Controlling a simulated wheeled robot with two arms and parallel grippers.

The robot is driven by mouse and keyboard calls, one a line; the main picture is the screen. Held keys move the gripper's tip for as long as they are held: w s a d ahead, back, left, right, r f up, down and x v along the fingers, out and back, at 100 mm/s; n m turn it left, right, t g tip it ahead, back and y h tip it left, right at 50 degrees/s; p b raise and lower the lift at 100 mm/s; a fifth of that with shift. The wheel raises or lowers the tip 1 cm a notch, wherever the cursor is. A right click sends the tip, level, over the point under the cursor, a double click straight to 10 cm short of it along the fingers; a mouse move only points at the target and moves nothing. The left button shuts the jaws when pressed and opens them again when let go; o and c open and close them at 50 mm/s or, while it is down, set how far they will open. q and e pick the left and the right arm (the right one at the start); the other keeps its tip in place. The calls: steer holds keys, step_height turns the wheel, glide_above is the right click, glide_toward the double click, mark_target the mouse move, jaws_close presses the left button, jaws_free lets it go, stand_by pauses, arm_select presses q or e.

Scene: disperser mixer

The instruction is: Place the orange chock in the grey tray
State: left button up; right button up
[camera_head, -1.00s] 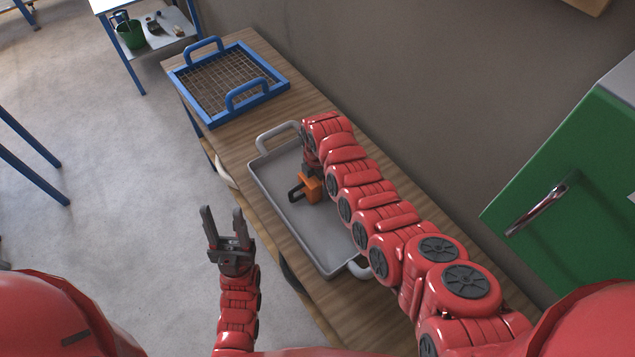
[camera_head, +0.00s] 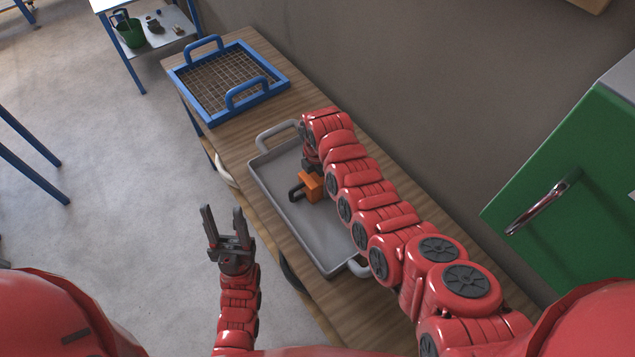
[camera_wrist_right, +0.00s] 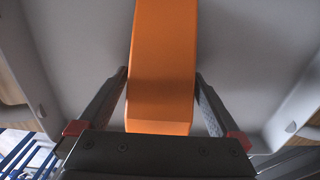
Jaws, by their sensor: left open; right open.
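The orange chock (camera_head: 312,187) with its black handle is inside the grey tray (camera_head: 265,182), near the tray's middle. Whether it rests fully on the tray floor is hard to tell. My right gripper (camera_wrist_right: 161,76) is open, with one finger on each side of the chock (camera_wrist_right: 163,55) in the right wrist view. In the head view, my right arm largely hides this gripper and part of the tray. My left gripper (camera_head: 222,210) is open and empty, to the left of the table and away from the tray.
A blue-framed mesh rack (camera_head: 228,82) with two handles stands on the wooden table (camera_head: 235,142) beyond the tray. A wall runs behind the table. A green cabinet (camera_head: 575,175) stands at the right. A shelf with a green bucket (camera_head: 131,35) is far back left.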

mark_target(317, 176)
step_height(317, 176, up, 8)
steer(key=shift+w+f+b, duration=0.1)
steer(key=shift+b, duration=1.05)
steer(key=shift+r+p, duration=0.7)
steer(key=shift+r, duration=0.7)
steer(key=shift+s+f, duration=0.1)
steer(key=shift+s, duration=0.1)
